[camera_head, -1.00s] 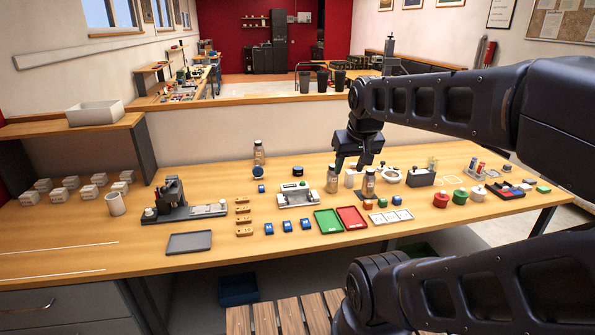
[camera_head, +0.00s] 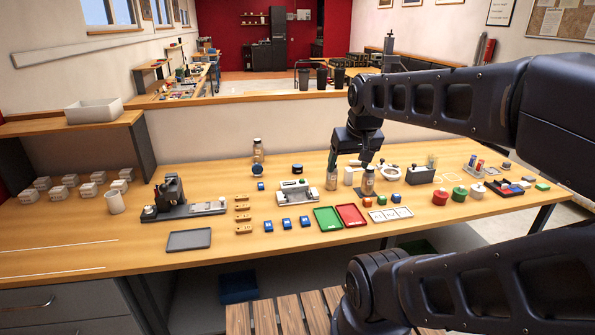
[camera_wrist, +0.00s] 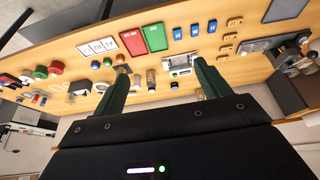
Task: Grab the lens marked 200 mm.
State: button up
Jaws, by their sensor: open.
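In the wrist view the red (camera_wrist: 40,72) and green (camera_wrist: 55,67) pieces lie left of my fingers. My gripper (camera_head: 350,164) is open and empty above the bench, left of these pieces and near two glass bottles. Its two spread fingers show in the wrist view (camera_wrist: 163,84).
A glass bottle (camera_head: 368,183) stands near my gripper, with a grey block (camera_head: 420,175) to its right. Green (camera_head: 327,218) and red (camera_head: 351,215) trays and a white three-part card (camera_head: 390,214) lie in front.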

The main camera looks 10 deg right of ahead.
jog(key=shift+w, duration=0.1)
jog(key=m+g+h, duration=0.1)
jog(key=m+h, duration=0.2)
jog(key=m, duration=0.6)
send_over(298, 165)
jog(key=s+a, duration=0.3)
jog(key=a, duration=0.1)
notch_tip(298, 165, down, 24)
jog(key=x, duration=0.4)
jog(key=shift+d+f, duration=0.3)
jog(key=shift+d, duration=0.1)
jog(key=shift+d+x, duration=0.15)
jog(key=shift+x, duration=1.15)
jog(key=shift+d+x, duration=0.15)
jog(key=shift+x, duration=1.1)
jog(key=shift+s, duration=0.15)
